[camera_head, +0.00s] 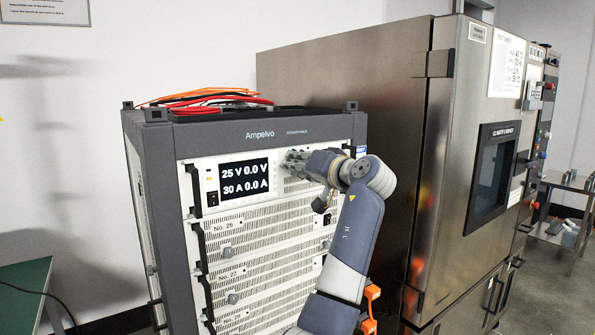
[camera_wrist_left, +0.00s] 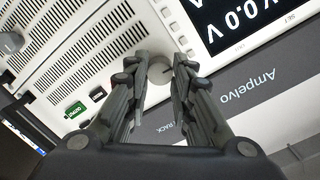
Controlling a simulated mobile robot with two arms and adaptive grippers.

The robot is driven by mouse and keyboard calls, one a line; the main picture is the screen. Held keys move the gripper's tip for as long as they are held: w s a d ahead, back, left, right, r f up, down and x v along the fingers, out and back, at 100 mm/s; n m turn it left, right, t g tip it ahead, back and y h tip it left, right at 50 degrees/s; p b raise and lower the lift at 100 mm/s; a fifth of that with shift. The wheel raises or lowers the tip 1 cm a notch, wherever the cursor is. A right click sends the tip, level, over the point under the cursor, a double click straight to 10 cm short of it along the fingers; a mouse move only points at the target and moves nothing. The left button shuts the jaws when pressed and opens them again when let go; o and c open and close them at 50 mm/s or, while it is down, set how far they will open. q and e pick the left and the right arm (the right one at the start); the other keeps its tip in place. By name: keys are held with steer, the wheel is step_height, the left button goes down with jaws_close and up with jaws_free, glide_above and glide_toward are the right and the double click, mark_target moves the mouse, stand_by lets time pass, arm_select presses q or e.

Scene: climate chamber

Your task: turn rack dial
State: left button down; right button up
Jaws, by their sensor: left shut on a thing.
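The grey Ampelvo rack (camera_head: 270,133) stands in the middle of the head view. Its top unit has a black display (camera_head: 245,180) reading 25 V 0.0 V and 30 A 0.0 A. My left gripper (camera_head: 290,163) is at the panel just right of the display. In the left wrist view, the round, pale dial (camera_wrist_left: 160,73) sits between the two fingers of the left gripper (camera_wrist_left: 161,62), which is shut on it. In the head view the gripper hides the dial. My right gripper is not in view.
A large steel climate chamber (camera_head: 345,85) stands close behind and to the right. A green-topped table (camera_head: 25,280) is at the lower left. A green switch (camera_wrist_left: 75,109) is near the dial.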

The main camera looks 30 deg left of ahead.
arm_select(q)
steer(key=shift+n, duration=0.4)
steer(key=c, duration=1.3)
jaws_free()
steer(key=shift+f, duration=0.1)
steer(key=shift+c, duration=0.2)
steer(key=v, duration=1.2)
steer(key=shift+a, duration=0.1)
